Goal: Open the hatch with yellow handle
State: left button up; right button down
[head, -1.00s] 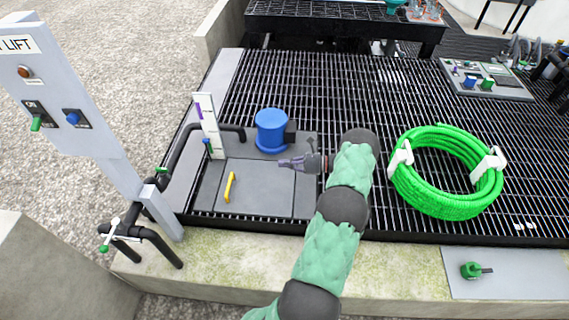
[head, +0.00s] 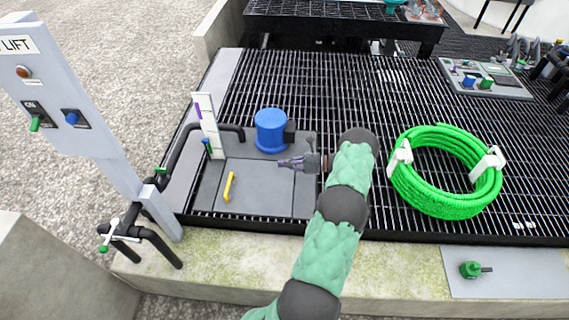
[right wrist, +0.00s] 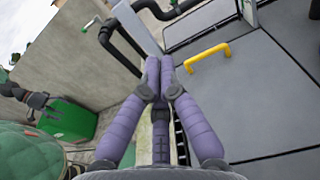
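The yellow handle (head: 229,186) is a small bar standing up from a flat grey hatch panel (head: 266,190) set in the grating. The hatch appears closed and flush with its surroundings. My right gripper (head: 281,162) is above the panel, to the right of the handle and apart from it. In the right wrist view, the gripper's purple fingers (right wrist: 160,62) are together at the tips with nothing visible between them. The handle (right wrist: 207,56) shows there to the right of the fingertips, on the grey panel (right wrist: 245,95).
A blue cylinder (head: 270,130) and a white gauge post (head: 208,125) stand behind the hatch. Black pipes (head: 175,155) and a grey lift control post (head: 75,110) are at the left. A coiled green hose (head: 445,170) lies right of my arm.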

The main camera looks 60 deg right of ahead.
notch_tip(320, 180, up, 10)
dwell(0.6)
